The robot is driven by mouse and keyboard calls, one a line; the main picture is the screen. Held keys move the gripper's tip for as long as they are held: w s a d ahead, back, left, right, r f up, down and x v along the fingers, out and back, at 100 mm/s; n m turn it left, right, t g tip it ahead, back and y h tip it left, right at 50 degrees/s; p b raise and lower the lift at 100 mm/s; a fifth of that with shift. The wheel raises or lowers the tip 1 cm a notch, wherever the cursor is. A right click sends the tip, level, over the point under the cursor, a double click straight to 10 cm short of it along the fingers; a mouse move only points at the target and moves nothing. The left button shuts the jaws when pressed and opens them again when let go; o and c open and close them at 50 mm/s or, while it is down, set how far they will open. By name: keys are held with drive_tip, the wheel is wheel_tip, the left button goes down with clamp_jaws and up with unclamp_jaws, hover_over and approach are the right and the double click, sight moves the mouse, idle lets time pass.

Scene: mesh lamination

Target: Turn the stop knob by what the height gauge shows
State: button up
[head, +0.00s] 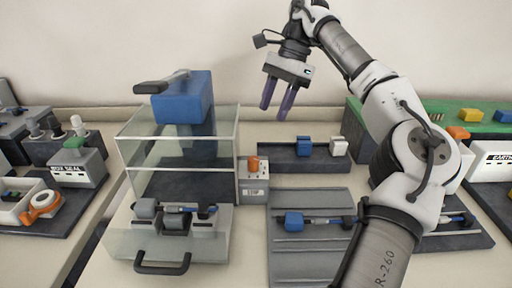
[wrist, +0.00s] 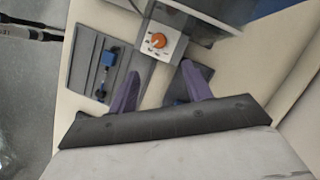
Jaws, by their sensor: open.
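The orange stop knob (head: 253,163) sits on top of a small light block marked STOP (head: 254,192), at the right side of the clear-walled press. In the wrist view the round orange knob (wrist: 158,41) shows on its white plate, beyond and between my fingertips. My gripper (head: 275,112) is open and empty, raised above the bench behind the knob, fingers pointing down; its purple fingers also show in the wrist view (wrist: 160,68). A dark rail bears a blue block (head: 304,146) and a white block (head: 339,146); I cannot tell whether it is the height gauge, and no reading is legible.
The press has a blue head (head: 184,98), a grey lever (head: 162,82) and a front drawer handle (head: 163,264). A grey ribbed tray (head: 310,257) holds a blue-ended part (head: 293,221). A BOX SEAL station (head: 78,170) stands left; a green shelf (head: 354,116) stands right.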

sight(255, 158)
drive_tip(key=b+x, duration=0.1)
drive_tip(key=x, duration=0.3)
drive_tip(key=b+x, duration=0.1)
drive_tip(key=x, duration=0.8)
drive_tip(key=shift+s+a+f+b, duration=0.2)
drive_tip(key=shift+s+b, duration=0.1)
drive_tip(key=shift+b, duration=0.1)
drive_tip(key=c, duration=1)
